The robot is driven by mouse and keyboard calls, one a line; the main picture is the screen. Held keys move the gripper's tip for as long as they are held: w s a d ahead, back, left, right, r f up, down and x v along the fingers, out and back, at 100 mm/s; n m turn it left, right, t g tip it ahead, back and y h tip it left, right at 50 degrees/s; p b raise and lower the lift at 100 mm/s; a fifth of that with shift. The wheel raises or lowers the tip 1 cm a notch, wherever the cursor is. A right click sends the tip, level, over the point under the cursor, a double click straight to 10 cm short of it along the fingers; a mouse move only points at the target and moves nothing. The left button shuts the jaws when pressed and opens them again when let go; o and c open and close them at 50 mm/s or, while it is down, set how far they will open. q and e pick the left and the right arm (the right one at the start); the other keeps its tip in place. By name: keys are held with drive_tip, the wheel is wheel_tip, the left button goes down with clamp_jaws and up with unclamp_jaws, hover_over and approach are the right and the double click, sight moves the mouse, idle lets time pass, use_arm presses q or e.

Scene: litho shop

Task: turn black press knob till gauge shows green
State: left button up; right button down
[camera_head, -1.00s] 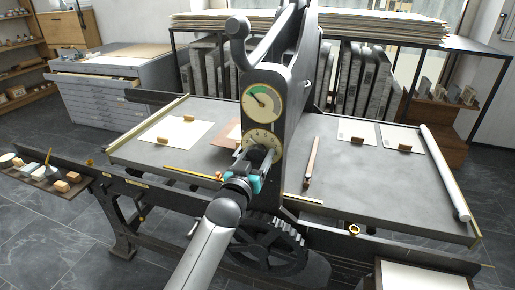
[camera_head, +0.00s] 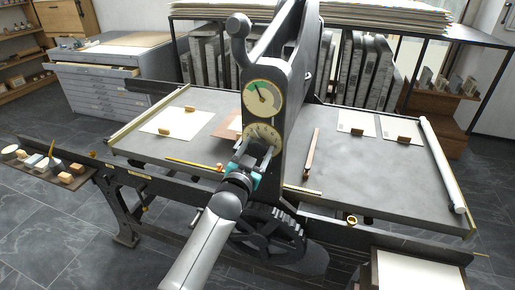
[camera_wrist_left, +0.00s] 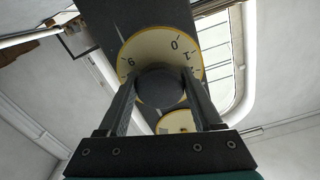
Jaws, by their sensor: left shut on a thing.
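The black press knob (camera_wrist_left: 160,88) sits between the two fingers of my left gripper (camera_wrist_left: 162,95) in the left wrist view, over a cream dial (camera_wrist_left: 137,50) with numbers. In the head view my left gripper (camera_head: 259,150) is shut on the knob, low on the black press column, and mostly hides it. The numbered dial also shows there (camera_head: 264,132). Above it, the round gauge (camera_head: 264,98) has a cream face with a green part at the top and right. Its needle points up and left, near the green's left end; I cannot tell if it is inside. My right gripper is out of view.
The press bed (camera_head: 360,180) spreads both sides of the column, with paper sheets (camera_head: 178,121) and a white roll (camera_head: 443,163) on it. A lever with a round black end (camera_head: 238,27) rises above the gauge. A gear wheel (camera_head: 270,236) is below.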

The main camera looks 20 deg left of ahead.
use_arm(q)
drive_tip(key=o, duration=1.3)
drive_tip(key=shift+o, duration=0.2)
drive_tip(key=s+p, duration=0.2)
drive_tip(key=s, duration=1.3)
drive_tip(key=shift+a, duration=0.3)
